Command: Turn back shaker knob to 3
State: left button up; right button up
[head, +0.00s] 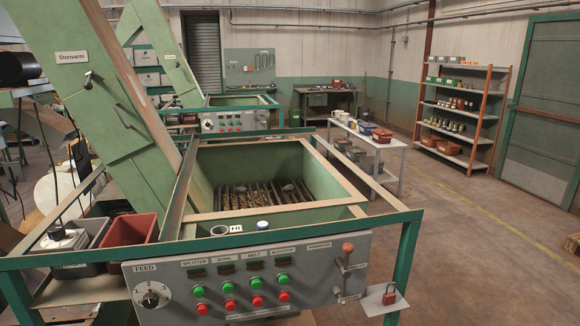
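The front hopper's grey control panel (245,285) carries a round dial marked FEED with 1, 2 and 3 and a black knob (150,299). The 3 is on the dial's right side; which number the knob points at is too small to tell surely. A second green hopper stands farther back, with a similar grey panel (233,121) and a small dial (208,124) at its left end. The marks on that back dial are too small to read. Neither of my grippers is in view.
The front panel has green buttons (228,286), red buttons and a red-knobbed lever (348,248). Grey and red bins (130,229) stand at left. A red padlock (389,295) sits on a side plate.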

aim_at(56, 233)
jog(key=u, duration=1.45)
